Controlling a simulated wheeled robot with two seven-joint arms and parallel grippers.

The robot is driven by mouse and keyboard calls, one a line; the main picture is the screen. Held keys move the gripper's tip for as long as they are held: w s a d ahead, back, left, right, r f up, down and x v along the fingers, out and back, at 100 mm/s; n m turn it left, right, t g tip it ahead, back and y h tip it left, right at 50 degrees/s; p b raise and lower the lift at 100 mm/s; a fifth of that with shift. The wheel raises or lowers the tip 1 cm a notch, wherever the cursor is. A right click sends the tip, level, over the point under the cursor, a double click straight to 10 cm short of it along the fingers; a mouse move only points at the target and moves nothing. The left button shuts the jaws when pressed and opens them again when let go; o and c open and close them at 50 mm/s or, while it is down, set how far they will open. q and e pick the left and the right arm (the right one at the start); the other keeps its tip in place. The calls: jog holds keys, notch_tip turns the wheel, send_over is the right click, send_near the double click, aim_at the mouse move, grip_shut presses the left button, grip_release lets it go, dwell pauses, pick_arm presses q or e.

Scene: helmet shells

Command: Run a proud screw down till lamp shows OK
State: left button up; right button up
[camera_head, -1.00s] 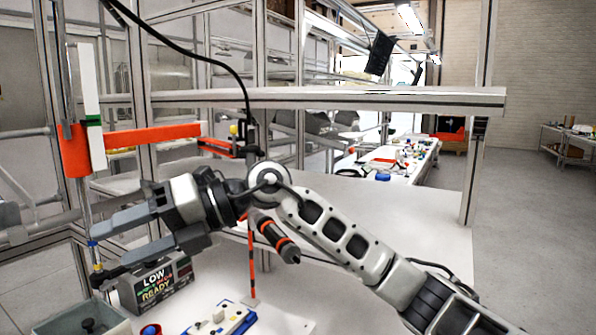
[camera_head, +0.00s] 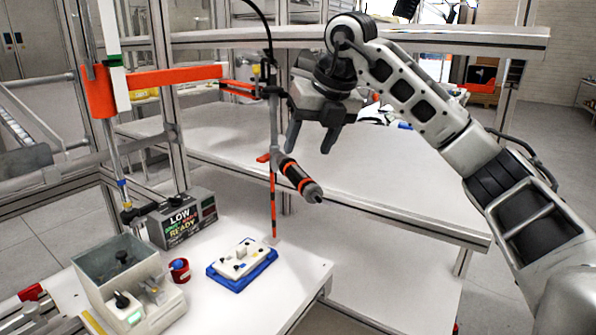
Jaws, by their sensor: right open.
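My right gripper (camera_head: 309,147) is open and empty, with its fingers pointing down. It is above and beside the black and orange power driver (camera_head: 299,180), which hangs tilted under the orange arm and is not held. The lamp box (camera_head: 182,218) stands at the back left of the table and reads LOW in white and READY in yellow; a smaller line between them is hard to read. A white plate (camera_head: 241,258) with small dark and coloured spots lies on a blue holder (camera_head: 228,284); single screw heads are too small to tell. My left gripper is not in view.
A grey device with a clear bin (camera_head: 117,262) stands at the front left, with a red cup (camera_head: 180,271) beside it. An orange and black rod (camera_head: 273,205) stands upright behind the plate. The white table (camera_head: 300,268) is bare to the right of the plate.

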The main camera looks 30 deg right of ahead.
aim_at(299, 169)
jog(key=x, duration=0.8)
jog(key=shift+a+f+p, duration=0.1)
jog(key=shift+f+p, duration=0.1)
jog(key=shift+p, duration=0.15)
jog(key=shift+w+f, duration=0.2)
jog(key=shift+f, duration=0.15)
